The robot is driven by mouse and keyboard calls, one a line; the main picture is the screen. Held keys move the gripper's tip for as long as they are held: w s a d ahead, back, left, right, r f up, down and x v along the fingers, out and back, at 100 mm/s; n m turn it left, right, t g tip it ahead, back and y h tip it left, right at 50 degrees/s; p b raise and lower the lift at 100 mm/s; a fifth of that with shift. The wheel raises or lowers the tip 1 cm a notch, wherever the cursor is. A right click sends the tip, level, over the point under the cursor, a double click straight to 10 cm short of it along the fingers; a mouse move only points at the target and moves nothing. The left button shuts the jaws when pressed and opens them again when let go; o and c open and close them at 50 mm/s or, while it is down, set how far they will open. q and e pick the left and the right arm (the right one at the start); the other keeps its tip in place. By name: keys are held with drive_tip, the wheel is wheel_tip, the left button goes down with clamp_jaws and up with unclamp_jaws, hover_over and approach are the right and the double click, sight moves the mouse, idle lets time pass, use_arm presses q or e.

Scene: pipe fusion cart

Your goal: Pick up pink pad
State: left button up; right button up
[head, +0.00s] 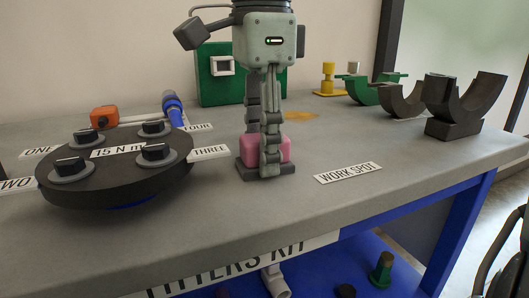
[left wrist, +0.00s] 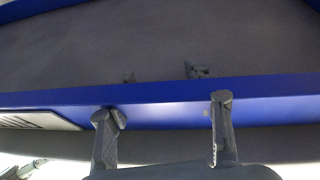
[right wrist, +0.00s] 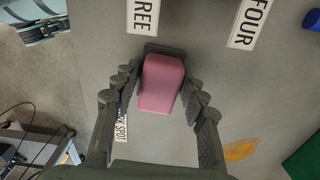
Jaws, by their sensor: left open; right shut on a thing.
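The pink pad (head: 250,150) is a rounded block on a dark base (head: 248,173) on the grey cart top, right of the "THREE" label. My right gripper (head: 266,160) comes down over it from above and hides its middle in the head view. In the right wrist view the pink pad (right wrist: 161,82) lies between the two fingers of the right gripper (right wrist: 161,95), and the gripper is shut on it. The dark base shows behind it. My left gripper (left wrist: 164,108) is open and empty in the left wrist view, near a blue cart beam (left wrist: 160,92).
A round black "15 N m" plate (head: 110,182) with several bolts stands left of the pad. A "WORK SPOT" label (head: 348,173) lies to the right on clear cart top. Dark curved saddles (head: 462,105) stand at the right, and a green block (head: 215,85) stands behind.

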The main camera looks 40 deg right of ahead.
sight(259, 138)
drive_tip(key=shift+r, duration=0.5)
drive_tip(key=r, duration=0.2)
drive_tip(key=r+p, duration=0.1)
drive_tip(key=shift+s+a+r, duration=0.15)
drive_tip(key=shift+a+r, duration=0.15)
drive_tip(key=shift+r, duration=0.05)
use_arm(q)
drive_tip(key=w+a+f+g+y, duration=0.1)
drive_tip(key=f+g, duration=0.1)
drive_tip(key=f, duration=0.3)
drive_tip(key=w+a+f+g+y+p, duration=0.1)
drive_tip(key=a+f+g+y, duration=0.1)
drive_tip(key=f, duration=0.3)
drive_tip(key=shift+w+g, duration=0.15)
drive_tip(key=shift+g, duration=0.35)
use_arm(e)
drive_tip(key=s+a+r, duration=0.6)
drive_tip(key=a, duration=0.3)
drive_tip(key=shift+a+r, duration=0.15)
drive_tip(key=o, duration=0.5)
drive_tip(key=shift+c, duration=0.2)
use_arm(q)
drive_tip(key=shift+c, duration=0.3)
use_arm(e)
drive_tip(key=c, duration=0.3)
